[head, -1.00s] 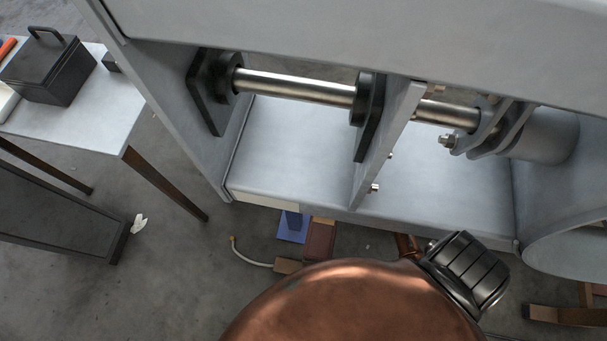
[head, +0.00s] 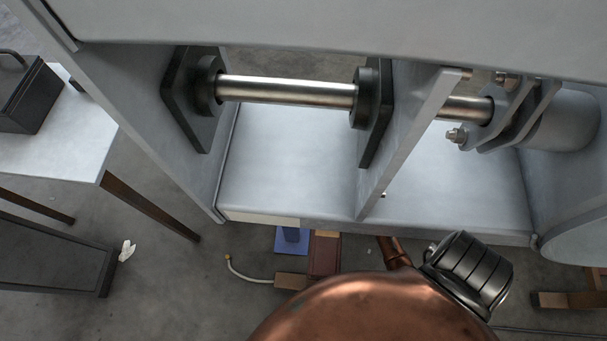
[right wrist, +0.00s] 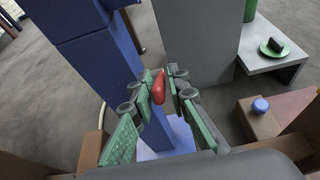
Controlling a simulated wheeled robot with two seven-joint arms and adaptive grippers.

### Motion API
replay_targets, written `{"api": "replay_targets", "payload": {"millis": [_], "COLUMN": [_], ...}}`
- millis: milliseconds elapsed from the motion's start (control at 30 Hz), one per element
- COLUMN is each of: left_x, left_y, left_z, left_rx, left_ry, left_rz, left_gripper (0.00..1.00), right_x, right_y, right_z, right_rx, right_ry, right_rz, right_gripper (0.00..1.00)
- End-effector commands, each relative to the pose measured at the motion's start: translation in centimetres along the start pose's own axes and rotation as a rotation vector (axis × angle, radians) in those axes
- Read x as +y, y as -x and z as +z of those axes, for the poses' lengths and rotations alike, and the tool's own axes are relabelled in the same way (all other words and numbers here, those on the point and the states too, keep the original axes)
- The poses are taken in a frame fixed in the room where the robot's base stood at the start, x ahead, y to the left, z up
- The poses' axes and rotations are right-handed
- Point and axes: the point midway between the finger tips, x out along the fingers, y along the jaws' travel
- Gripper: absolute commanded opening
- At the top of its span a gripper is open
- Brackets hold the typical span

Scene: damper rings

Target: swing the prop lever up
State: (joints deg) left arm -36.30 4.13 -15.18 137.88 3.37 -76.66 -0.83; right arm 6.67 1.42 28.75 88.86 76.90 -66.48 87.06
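A red grip (right wrist: 158,87), possibly the end of the prop lever, shows in the right wrist view in front of a blue post (right wrist: 98,62). My right gripper (right wrist: 160,88) has its green-padded fingers on both sides of the red grip, with the tips close to it. I cannot tell whether they press on it. The rest of the lever is hidden or cannot be made out. A blue stand (head: 291,238) shows small in the head view, below the grey frame. Neither gripper shows in the head view.
A grey frame (head: 285,165) carries a steel shaft (head: 285,91) with black flanges. A table (head: 60,140) with a dark box (head: 25,98) stands at left. A hose (head: 248,276) lies on the floor. A side table (right wrist: 275,60) holds a green plate (right wrist: 272,47).

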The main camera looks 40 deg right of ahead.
Motion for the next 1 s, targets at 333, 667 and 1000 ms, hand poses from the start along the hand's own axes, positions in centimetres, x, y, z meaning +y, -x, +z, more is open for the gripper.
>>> {"api": "replay_targets", "payload": {"millis": [333, 667, 1000], "left_x": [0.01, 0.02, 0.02], "left_y": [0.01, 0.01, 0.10], "left_z": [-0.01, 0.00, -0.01], "left_rx": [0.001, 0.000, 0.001], "left_ry": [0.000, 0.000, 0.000], "left_rz": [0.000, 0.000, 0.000], "left_gripper": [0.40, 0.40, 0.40], "right_x": [0.00, -0.03, -0.06], "right_y": [0.01, 0.03, 0.05], "right_z": [0.04, 0.01, 0.03], "right_rx": [0.000, 0.000, 0.002], "right_ry": [0.001, 0.001, 0.001], "right_rz": [0.000, -0.001, -0.001], "right_gripper": [0.05, 0.00, 0.00]}}
